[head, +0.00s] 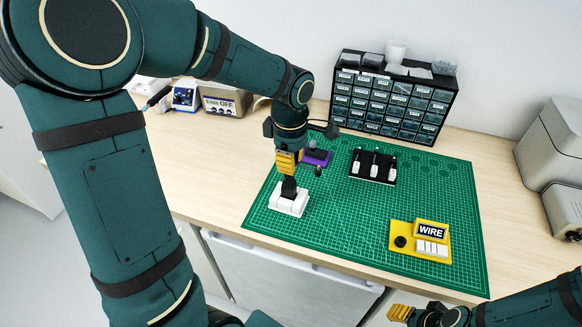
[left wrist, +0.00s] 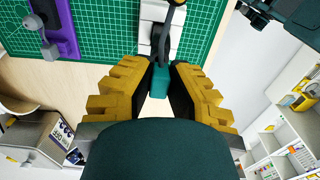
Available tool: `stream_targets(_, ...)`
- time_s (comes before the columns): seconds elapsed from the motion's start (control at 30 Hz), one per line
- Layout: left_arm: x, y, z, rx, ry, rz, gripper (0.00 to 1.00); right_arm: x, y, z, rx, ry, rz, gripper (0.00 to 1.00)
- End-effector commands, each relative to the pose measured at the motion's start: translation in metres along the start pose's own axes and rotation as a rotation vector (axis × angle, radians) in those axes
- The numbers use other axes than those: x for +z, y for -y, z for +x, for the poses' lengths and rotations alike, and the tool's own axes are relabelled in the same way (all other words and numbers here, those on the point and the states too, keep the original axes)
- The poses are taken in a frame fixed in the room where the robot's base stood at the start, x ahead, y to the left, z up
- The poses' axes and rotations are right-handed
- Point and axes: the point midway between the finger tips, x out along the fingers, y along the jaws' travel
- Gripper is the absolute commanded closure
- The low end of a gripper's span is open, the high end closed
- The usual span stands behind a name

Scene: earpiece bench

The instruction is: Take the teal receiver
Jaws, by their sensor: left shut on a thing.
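The teal receiver (left wrist: 160,80) shows in the left wrist view as a small teal piece between my fingers. My left gripper (head: 289,178) points down over the white block (head: 288,203) at the left of the green mat. Its yellow-padded fingers, also in the left wrist view (left wrist: 160,64), are shut on the receiver. A black part stands on the white block just beyond the fingertips. In the head view the receiver is hidden by the gripper; I cannot tell whether it touches the block. My right gripper (head: 400,312) is at the bottom edge, its fingertips unclear.
The green mat (head: 330,222) has free room in its middle. A purple holder (head: 316,158), a black stand (head: 372,166) with white pieces and a yellow tray (head: 420,240) labelled WIRE lie on it. A drawer cabinet (head: 392,100) stands behind.

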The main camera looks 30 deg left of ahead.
Motion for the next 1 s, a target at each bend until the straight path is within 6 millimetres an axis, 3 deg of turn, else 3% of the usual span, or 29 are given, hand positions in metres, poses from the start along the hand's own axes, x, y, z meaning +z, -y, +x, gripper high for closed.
stream_targets(0.03,0.000,-0.001,-0.014,0.006,0.000,-0.001,1.00,-0.001,0.001,-0.003,0.000,-0.002,0.001,0.53)
stream_targets(0.2,0.000,-0.001,-0.046,0.004,0.000,-0.001,1.00,-0.003,0.003,-0.008,0.001,-0.007,0.002,0.53)
stream_targets(0.4,0.000,0.000,-0.069,0.002,-0.001,0.000,1.00,-0.005,0.004,-0.011,0.001,-0.010,0.003,0.53)
stream_targets(1.0,0.000,0.000,-0.094,0.000,0.000,-0.001,1.00,-0.007,0.010,-0.027,0.001,-0.011,0.003,0.53)
